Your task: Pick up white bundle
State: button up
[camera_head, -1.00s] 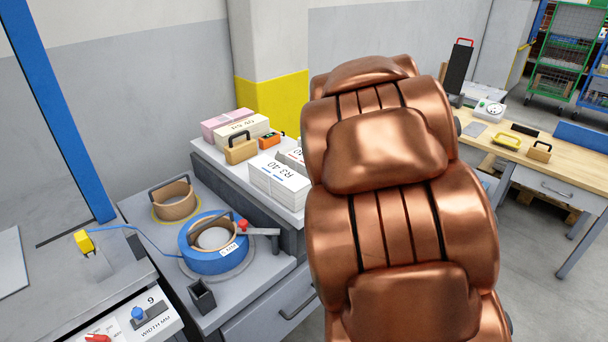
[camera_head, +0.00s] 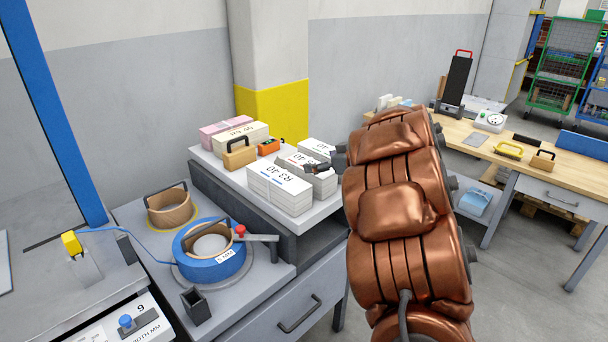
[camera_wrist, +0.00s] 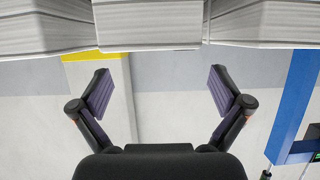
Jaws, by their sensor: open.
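Three white bundles sit on the grey counter's white top: a front one marked R3.40 (camera_head: 279,190), a middle one (camera_head: 320,184) just behind it, and a rear one (camera_head: 320,149). In the wrist view, which looks upside down, white paper stacks show along the top edge: left (camera_wrist: 45,32), middle (camera_wrist: 150,25) and right (camera_wrist: 265,24). My gripper (camera_wrist: 160,80) is open with nothing between its fingers. In the head view its dark end (camera_head: 322,166) is at the middle bundle, partly hidden by my arm; whether it touches is unclear.
A pink bundle (camera_head: 212,132), a cream bundle (camera_head: 243,133), a tan handled block (camera_head: 240,156) and an orange device (camera_head: 268,147) stand behind on the counter. A blue strap roll (camera_head: 209,262) lies at lower left. A wooden table (camera_head: 475,134) stands at right.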

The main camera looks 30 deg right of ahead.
aim_at(304, 162)
jog(key=shift+d+x, duration=0.15)
jog(key=shift+x, duration=1.35)
jog(key=shift+d+x, duration=0.1)
jog(key=shift+x, duration=1.35)
jog(key=shift+f, duration=0.1)
jog(key=c, duration=1.8)
jog(key=shift+c, duration=0.5)
